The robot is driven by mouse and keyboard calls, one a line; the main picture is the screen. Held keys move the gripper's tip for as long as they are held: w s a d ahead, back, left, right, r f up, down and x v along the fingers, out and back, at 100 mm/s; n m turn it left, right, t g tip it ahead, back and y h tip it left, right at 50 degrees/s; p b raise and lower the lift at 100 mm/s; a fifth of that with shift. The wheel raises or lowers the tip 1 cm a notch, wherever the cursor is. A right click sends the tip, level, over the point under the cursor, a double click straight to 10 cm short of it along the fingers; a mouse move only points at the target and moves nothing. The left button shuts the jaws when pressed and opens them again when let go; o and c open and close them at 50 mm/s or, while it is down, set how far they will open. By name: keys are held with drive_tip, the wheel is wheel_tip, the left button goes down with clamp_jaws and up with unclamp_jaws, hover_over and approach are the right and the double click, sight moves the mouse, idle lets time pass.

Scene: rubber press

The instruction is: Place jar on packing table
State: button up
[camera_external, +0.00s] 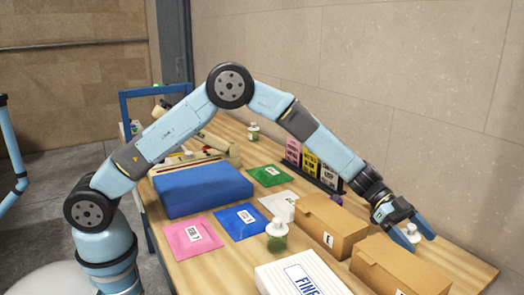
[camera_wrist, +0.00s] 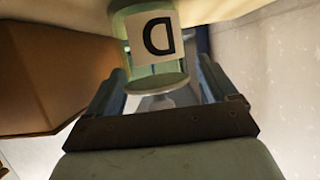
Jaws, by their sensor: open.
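A jar with a white lid (camera_external: 411,231) is at the right end of the wooden table (camera_external: 466,262), between the fingers of my gripper (camera_external: 407,222). My gripper points down there and is open. In the wrist view, the jar's pale green body (camera_wrist: 122,22) carries a white label with a black "D", and its pale lid lies between the two blue fingers. I cannot tell whether the fingers touch it. In the external view, the jar's body is mostly hidden by the fingers and a box. Two other white-lidded jars stand at the front (camera_external: 277,238) and the back (camera_external: 253,132).
Brown cardboard boxes (camera_external: 328,226) and (camera_external: 398,268) stand beside my gripper. A white "FINE" box (camera_external: 298,280) is at the front. A blue block (camera_external: 203,188), coloured packets (camera_external: 190,235) and a card rack (camera_external: 312,166) occupy the table. The wall (camera_external: 450,120) runs behind it.

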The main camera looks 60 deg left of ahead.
drive_tip(key=shift+a, duration=0.1)
drive_tip(key=w+a+r+n+t+y, duration=0.15)
drive_tip(key=a+r+t, duration=0.25)
drive_tip(key=a+r, duration=0.65)
drive_tip(key=w+a+r+n+t+y, duration=0.1)
drive_tip(key=a+r+n+t, duration=0.3)
drive_tip(key=a+r, duration=0.7)
drive_tip(key=s+a+r+n+t+y, duration=0.2)
drive_tip(key=s+a+r+n+y, duration=0.15)
drive_tip(key=a, duration=0.55)
drive_tip(key=s+a+r+n+t+y, duration=0.25)
drive_tip(key=s+a+r+y, duration=0.2)
drive_tip(key=a, duration=0.45)
drive_tip(key=s+a+f+n+g+y, duration=0.1)
drive_tip(key=s+a+n+y, duration=0.1)
drive_tip(key=s+a, duration=0.6)
drive_tip(key=s+a+n+g+y, duration=0.25)
drive_tip(key=s+a, duration=0.25)
drive_tip(key=s, duration=0.6)
drive_tip(key=s+f+n+g, duration=0.1)
drive_tip(key=s+f, duration=0.3)
drive_tip(key=s, duration=0.6)
drive_tip(key=s+f+n+g+h, duration=0.1)
drive_tip(key=s+f+g, duration=0.1)
drive_tip(key=s, duration=0.8)
drive_tip(key=shift+s+f+h, duration=0.25)
drive_tip(key=shift+f+h, duration=0.05)
drive_tip(key=shift+f, duration=0.6)
